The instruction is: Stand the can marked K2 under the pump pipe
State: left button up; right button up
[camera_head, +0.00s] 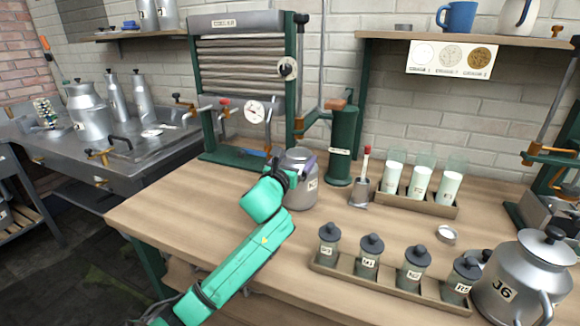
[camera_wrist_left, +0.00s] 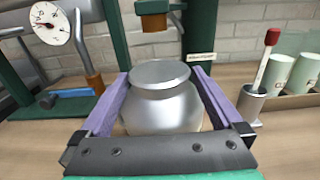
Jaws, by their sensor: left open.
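A grey metal can (camera_head: 302,193) stands upright on the wooden bench, left of the green pump (camera_head: 343,150). The copper-coloured end of the pump pipe (camera_wrist_left: 153,21) hangs above and appears slightly behind the lid; the exact alignment is unclear. My left gripper (camera_head: 299,165) is open, with its lavender fingers on either side of the can. Whether they touch it is unclear. My right gripper is not in view.
A cooler (camera_head: 240,60) with a gauge stands behind left. A cup with a red-tipped tool (camera_head: 362,190) and a tray of glasses (camera_head: 415,204) are to the right. A rack of dark jars (camera_head: 390,287) and can J6 (camera_head: 520,280) are in front right. The bench's left part is clear.

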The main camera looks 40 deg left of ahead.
pick_arm(q)
jog(key=v, duration=1.1)
jog(key=shift+s+b, duration=0.2)
jog(key=shift+b, duration=0.15)
jog(key=shift+r, duration=0.1)
